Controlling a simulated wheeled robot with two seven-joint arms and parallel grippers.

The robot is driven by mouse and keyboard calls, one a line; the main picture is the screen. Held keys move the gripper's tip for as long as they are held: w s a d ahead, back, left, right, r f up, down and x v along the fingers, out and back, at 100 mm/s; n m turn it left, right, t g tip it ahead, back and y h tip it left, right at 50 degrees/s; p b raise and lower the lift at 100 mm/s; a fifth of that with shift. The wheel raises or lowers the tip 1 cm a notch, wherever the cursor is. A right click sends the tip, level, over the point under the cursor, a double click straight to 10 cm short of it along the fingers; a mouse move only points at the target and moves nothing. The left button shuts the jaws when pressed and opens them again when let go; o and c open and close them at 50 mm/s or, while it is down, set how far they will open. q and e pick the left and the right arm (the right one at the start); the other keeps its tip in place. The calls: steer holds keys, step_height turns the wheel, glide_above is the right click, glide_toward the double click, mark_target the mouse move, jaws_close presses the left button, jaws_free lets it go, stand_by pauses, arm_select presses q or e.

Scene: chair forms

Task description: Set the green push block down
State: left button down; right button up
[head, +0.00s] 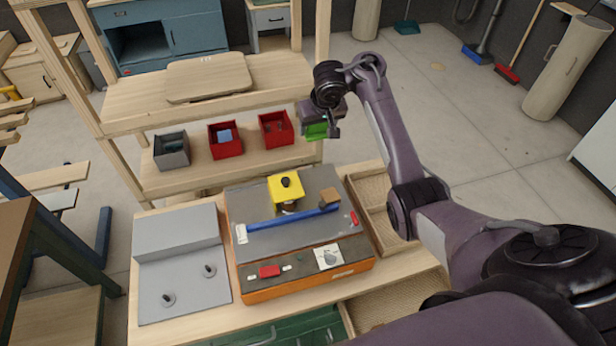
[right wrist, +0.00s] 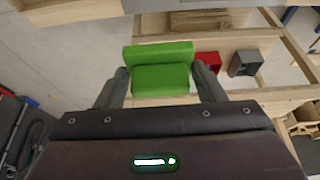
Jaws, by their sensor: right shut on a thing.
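The green push block (right wrist: 161,70) is between the two fingers of my right gripper (right wrist: 161,86) in the right wrist view. In the head view the block (head: 317,130) shows below my right gripper (head: 322,126), at the right end of the shelf rack and above the level of the bench. The gripper is shut on it. The gripper body hides part of the block in the head view. My left gripper is not in view.
An orange-sided machine (head: 300,285) with a yellow block (head: 285,188) and blue bar (head: 290,217) stands on the bench. A divided wooden tray (head: 362,188) lies right of it. Red bins (head: 225,152) and a grey bin (head: 172,160) stand on the shelf. A grey fixture (head: 180,230) is at left.

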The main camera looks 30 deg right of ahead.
steer(key=shift+w+f+b, duration=0.35)
steer(key=shift+f, duration=0.05)
steer(key=shift+s+f+b, duration=0.15)
steer(key=shift+f+b, duration=0.45)
steer(key=shift+b, duration=0.1)
step_height(320, 180, down, 4)
steer(key=s+f+b, duration=0.1)
steer(key=s+b, duration=0.1)
steer(key=b, duration=0.6)
glide_above(315, 179)
steer(key=s, duration=0.2)
step_height(315, 179, down, 6)
steer(key=r, duration=0.1)
steer(key=f, duration=0.2)
steer(key=shift+w+a+f, duration=0.15)
steer(key=shift+w+f, duration=0.05)
steer(key=shift+f, duration=0.1)
steer(key=shift+f+b, duration=0.2)
steer(key=shift+b, duration=0.1)
step_height(315, 179, down, 4)
steer(key=shift+f+b, duration=0.2)
steer(key=shift+b, duration=0.2)
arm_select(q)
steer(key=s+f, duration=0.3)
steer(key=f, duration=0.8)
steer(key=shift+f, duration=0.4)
